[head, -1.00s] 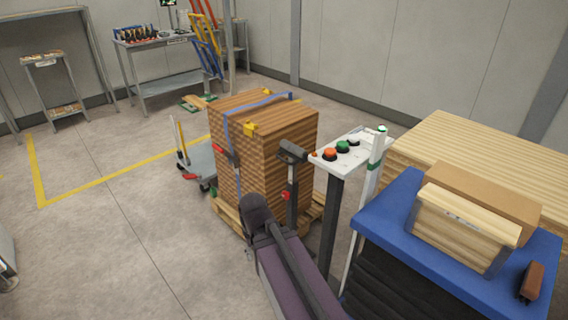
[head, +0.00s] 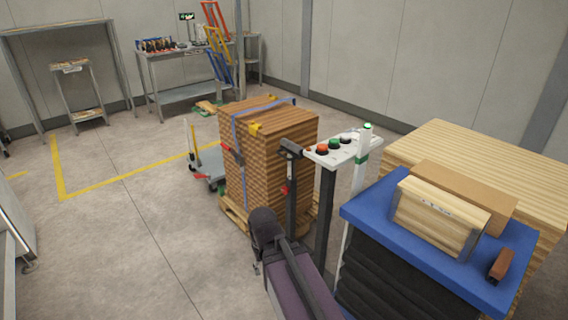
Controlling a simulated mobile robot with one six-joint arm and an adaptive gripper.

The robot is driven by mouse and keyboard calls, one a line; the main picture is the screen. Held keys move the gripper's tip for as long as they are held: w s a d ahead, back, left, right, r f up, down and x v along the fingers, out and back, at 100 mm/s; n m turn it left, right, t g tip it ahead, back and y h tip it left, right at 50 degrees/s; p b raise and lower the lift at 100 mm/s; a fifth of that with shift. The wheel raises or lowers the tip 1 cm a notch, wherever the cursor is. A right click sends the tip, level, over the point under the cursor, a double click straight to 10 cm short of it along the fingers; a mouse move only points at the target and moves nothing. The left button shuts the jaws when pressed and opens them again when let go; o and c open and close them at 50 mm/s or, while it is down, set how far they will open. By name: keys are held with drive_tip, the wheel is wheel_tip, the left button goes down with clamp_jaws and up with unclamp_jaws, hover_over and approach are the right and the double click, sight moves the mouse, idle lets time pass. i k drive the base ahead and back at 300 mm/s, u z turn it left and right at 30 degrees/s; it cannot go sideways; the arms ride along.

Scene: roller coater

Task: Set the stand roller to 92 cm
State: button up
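What looks like the stand roller (head: 291,205) is a dark upright post with a short dark head across its top. It stands in front of the strapped wood stack. A red knob (head: 284,190) sits on the side of its post. No height scale can be read from here. My gripper cannot be made out at the arm's end.
A button panel (head: 343,143) on a post stands right of the stand roller. The strapped stack (head: 250,180) is behind. Open floor (head: 130,240) lies left.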

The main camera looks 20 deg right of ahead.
sight(288, 150)
drive_tip(key=z, duration=0.25)
drive_tip(key=i, duration=1.1)
drive_tip(key=u, duration=0.2)
